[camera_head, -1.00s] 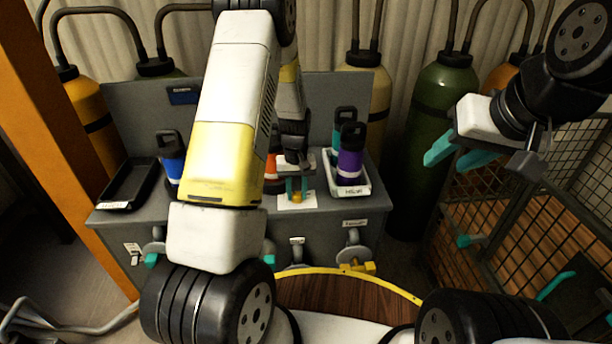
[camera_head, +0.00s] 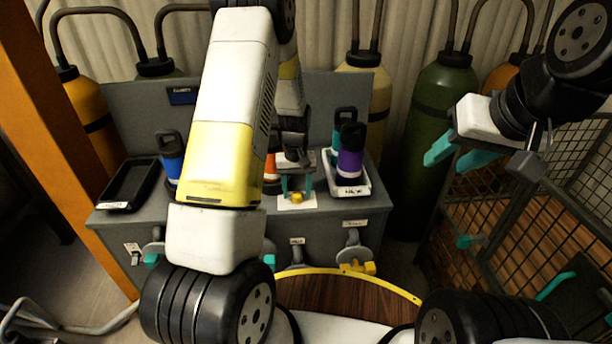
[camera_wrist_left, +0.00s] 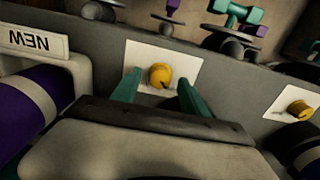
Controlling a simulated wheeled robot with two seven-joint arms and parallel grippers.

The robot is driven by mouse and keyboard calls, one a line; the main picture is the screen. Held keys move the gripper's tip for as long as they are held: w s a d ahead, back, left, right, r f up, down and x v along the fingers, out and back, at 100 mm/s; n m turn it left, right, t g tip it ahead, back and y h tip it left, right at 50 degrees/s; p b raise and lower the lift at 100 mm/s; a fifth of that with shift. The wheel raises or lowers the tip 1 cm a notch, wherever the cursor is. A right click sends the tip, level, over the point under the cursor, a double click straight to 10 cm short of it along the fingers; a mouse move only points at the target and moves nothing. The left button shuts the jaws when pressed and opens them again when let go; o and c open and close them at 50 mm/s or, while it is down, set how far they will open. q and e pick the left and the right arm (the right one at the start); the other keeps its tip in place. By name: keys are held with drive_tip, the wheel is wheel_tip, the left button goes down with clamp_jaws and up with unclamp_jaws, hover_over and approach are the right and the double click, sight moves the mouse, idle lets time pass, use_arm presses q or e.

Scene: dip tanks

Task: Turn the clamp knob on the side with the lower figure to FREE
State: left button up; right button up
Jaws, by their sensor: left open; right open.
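A yellow knob (camera_head: 296,197) sits on a white plate at the front of the grey bench top. It also shows in the left wrist view (camera_wrist_left: 160,76), with a dark mark on its face. My left gripper (camera_head: 296,186) is open, its teal fingers on either side of this knob with gaps visible in the left wrist view. A second yellow knob (camera_wrist_left: 300,108) on another white plate shows at the right of the left wrist view; my left arm hides that area in the head view. My right gripper (camera_head: 455,157) is open and empty, away to the right. No figures are readable.
A white tray (camera_head: 361,188) with purple and teal bottles stands right of my left gripper; its label reads NEW in the left wrist view. A black tray (camera_head: 128,184) and a blue bottle (camera_head: 172,160) are at left. Handles project from the bench front. A wire cage (camera_head: 500,225) stands at right.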

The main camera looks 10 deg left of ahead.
sight(297, 194)
use_arm(q)
wheel_tip(297, 194, up, 7)
drive_tip(key=shift+f, duration=0.1)
idle(0.3)
